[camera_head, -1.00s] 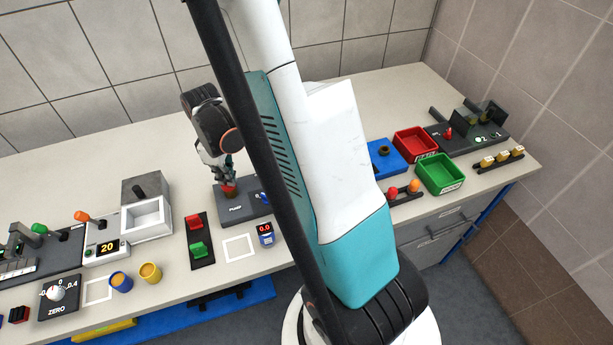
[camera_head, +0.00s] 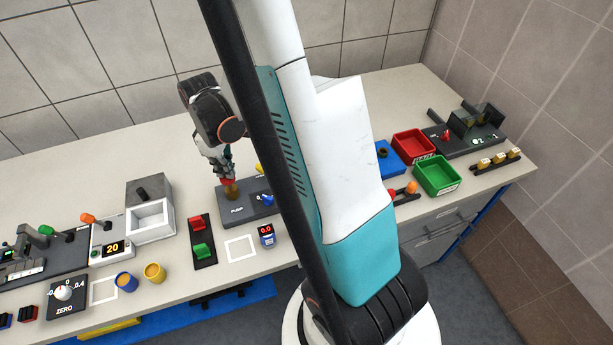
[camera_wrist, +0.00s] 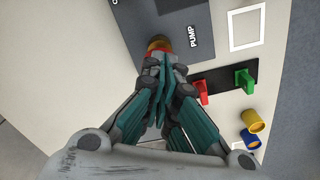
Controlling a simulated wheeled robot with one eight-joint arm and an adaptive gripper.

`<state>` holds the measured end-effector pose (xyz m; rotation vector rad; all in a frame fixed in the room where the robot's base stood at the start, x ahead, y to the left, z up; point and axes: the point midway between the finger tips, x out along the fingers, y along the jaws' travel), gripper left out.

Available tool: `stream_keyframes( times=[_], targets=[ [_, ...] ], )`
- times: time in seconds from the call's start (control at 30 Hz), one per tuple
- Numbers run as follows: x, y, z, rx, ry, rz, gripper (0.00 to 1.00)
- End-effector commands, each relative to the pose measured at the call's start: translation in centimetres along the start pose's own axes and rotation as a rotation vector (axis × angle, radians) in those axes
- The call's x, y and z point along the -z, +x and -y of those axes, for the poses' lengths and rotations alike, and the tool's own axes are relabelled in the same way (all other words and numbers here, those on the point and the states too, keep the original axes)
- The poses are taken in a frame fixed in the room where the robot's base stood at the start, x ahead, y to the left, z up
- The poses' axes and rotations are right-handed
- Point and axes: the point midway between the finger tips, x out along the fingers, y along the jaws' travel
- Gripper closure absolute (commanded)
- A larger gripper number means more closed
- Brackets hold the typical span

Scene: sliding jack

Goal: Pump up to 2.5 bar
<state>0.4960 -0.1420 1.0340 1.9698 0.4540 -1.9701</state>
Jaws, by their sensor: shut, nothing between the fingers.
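The pump is a dark grey block (camera_head: 250,212) marked PUMP on the bench, also in the wrist view (camera_wrist: 180,20). On it stands an amber plunger (camera_head: 231,193) with a red top (camera_head: 228,182). A blue handle (camera_head: 267,200) sits to its right, its far side partly hidden by my arm. A small blue gauge (camera_head: 266,240) in front reads 0.0. My gripper (camera_head: 227,174) is shut and empty, pointing down right over the red top. In the wrist view my fingers (camera_wrist: 165,60) overlap the red top; whether they touch it, I cannot tell.
Left of the pump stand a panel with red and green switches (camera_head: 204,261) and a grey box (camera_head: 150,232). A white square outline (camera_head: 241,249) on the bench is empty. Red (camera_head: 413,143) and green (camera_head: 437,174) trays stand to the right. My arm hides the bench middle.

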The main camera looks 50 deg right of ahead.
Motion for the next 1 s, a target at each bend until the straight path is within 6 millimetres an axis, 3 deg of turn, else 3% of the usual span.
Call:
stream_keyframes(
  times=[0.27, 1.0],
  targets=[
    [0.0, -0.3, 0.0, 0.0, 0.0, 0.0, 1.0],
    [0.0, -6.1, 0.0, 0.0, 0.0, 0.0, 1.0]
  ],
)
